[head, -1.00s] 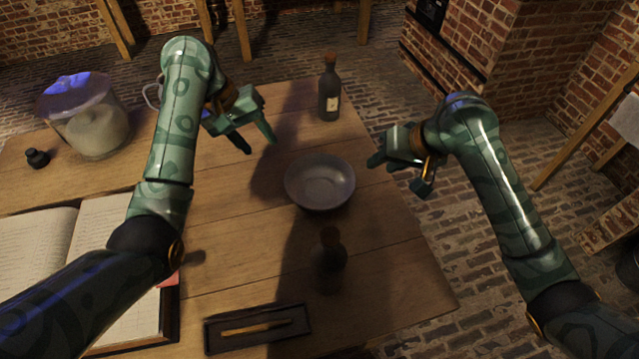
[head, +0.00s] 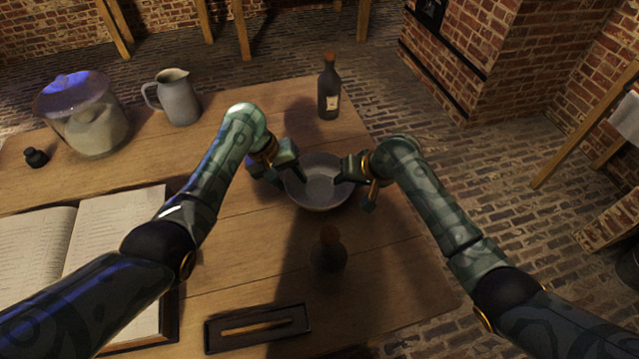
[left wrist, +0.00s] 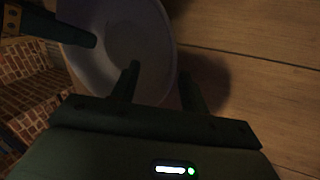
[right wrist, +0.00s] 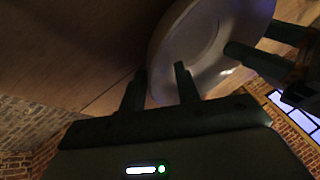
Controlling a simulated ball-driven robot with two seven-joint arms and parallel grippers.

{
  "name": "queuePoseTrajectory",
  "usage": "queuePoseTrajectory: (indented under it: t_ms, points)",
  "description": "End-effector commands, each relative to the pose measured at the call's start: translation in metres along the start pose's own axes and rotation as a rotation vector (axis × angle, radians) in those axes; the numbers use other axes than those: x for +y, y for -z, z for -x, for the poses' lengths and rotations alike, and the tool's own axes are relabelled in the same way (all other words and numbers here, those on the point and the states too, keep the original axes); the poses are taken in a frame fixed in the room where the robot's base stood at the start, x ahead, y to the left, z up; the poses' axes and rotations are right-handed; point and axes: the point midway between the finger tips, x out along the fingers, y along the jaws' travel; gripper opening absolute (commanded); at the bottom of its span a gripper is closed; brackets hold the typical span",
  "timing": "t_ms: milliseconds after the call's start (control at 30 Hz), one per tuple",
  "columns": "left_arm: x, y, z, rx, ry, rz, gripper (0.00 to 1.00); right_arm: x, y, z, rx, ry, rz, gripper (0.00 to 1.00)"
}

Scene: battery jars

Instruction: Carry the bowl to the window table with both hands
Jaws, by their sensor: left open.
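The grey bowl (head: 320,196) sits on the wooden table between my two grippers. My left gripper (head: 290,181) is open at the bowl's left rim, and in the left wrist view the bowl (left wrist: 152,50) shows one finger over its inside and the other outside. My right gripper (head: 356,186) is open at the right rim, with one finger over the inside and one outside in the right wrist view, where the bowl (right wrist: 215,35) also shows. Contact with the rim cannot be told. I cannot tell which furniture is the window table.
A dark corked bottle (head: 329,95) stands behind the bowl, another (head: 329,255) in front. A pitcher (head: 178,100), a lidded jar (head: 88,125), an open book (head: 110,235) and a pen tray (head: 218,339) share the table (head: 225,285).

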Motion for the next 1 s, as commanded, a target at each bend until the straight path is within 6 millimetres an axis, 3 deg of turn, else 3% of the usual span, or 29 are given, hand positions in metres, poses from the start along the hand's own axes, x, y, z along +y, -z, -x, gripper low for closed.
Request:
queuePoseTrajectory:
  t_ms: [200, 467, 600, 667, 1000]
  points:
    - [-0.0005, -0.0002, -0.0127, 0.0, 0.001, 0.001, 0.45, -0.0005, 0.0003, -0.0124, 0.001, 0.001, 0.001, 0.32]
    - [-0.0003, 0.0, -0.0133, 0.001, 0.0, 0.001, 0.45, -0.0002, 0.0001, -0.0133, 0.001, 0.0, 0.001, 0.32]
    - [-0.0003, -0.0001, -0.0133, 0.001, 0.0, 0.001, 0.12, -0.0001, 0.0, -0.0132, 0.001, 0.0, 0.001, 0.0]
    - [-0.0005, -0.0001, -0.0133, 0.001, 0.001, 0.001, 0.0, 0.0, -0.0001, -0.0132, 0.001, 0.0, 0.001, 0.0]
    - [0.0014, 0.0004, -0.0074, 0.005, 0.002, -0.001, 0.0, -0.0021, 0.0024, -0.0079, 0.004, -0.001, 0.003, 0.0]
